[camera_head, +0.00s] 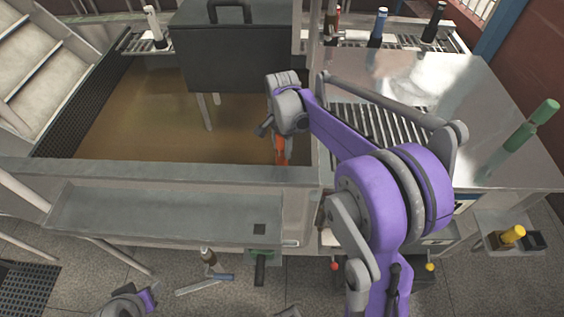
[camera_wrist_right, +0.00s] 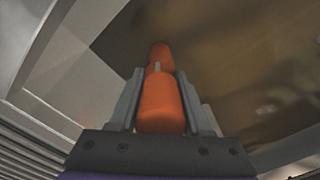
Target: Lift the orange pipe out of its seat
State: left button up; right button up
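The orange pipe (camera_head: 281,151) shows in the head view just below my right gripper (camera_head: 283,130), near the front right corner of the brown-floored basin. In the right wrist view the orange pipe (camera_wrist_right: 160,104) lies between the two grey fingers of my right gripper (camera_wrist_right: 161,92). Both fingers press close against its sides, with its far end beyond the fingertips. Its seat cannot be made out. A purple and grey part of my left arm shows at the bottom left of the head view; its gripper is out of view.
A dark box (camera_head: 230,55) stands at the back of the basin (camera_head: 170,172). Several coloured pipes stand on racks behind. The basin's left part is clear.

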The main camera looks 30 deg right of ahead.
grip_shut()
jog(key=shift+r, duration=0.1)
pick_arm(q)
jog(key=r+p, duration=0.1)
jog(key=w+r+p, duration=0.1)
jog(key=r, duration=0.1)
jog(key=shift+w+r, duration=0.15)
jog(key=shift+r, duration=0.05)
pick_arm(e)
notch_tip(320, 180, up, 28)
pick_arm(q)
jog(key=shift+r+p, duration=0.1)
jog(key=shift+p, duration=0.2)
jog(key=shift+w+r+p, duration=0.3)
jog(key=shift+r, duration=0.15)
pick_arm(e)
jog(key=shift+r, duration=0.4)
